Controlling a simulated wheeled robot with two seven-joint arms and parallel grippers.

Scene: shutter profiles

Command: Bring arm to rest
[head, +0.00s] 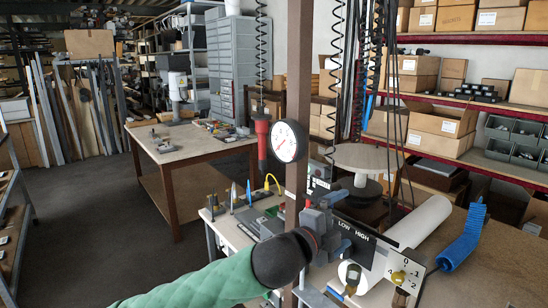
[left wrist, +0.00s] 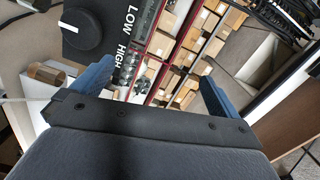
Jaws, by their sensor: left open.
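My left arm comes in from the bottom of the head view with a green padded sleeve. Its left gripper (head: 326,207) is in front of the post, close to the black LOW/HIGH control box (head: 356,238). In the left wrist view the two blue fingers (left wrist: 155,85) stand wide apart with nothing between them. The control box also shows there at the upper left (left wrist: 115,45), with a black knob (left wrist: 83,30). The gripper looks near the box; I cannot tell whether they touch. My right gripper is not in view.
A brown post (head: 299,100) carries a round gauge (head: 288,141). A white roll (head: 425,221), a blue coiled hose (head: 464,240) and a numbered dial plate (head: 405,270) are at the right. A wooden table (head: 195,147) stands behind. Open floor (head: 95,220) lies at left.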

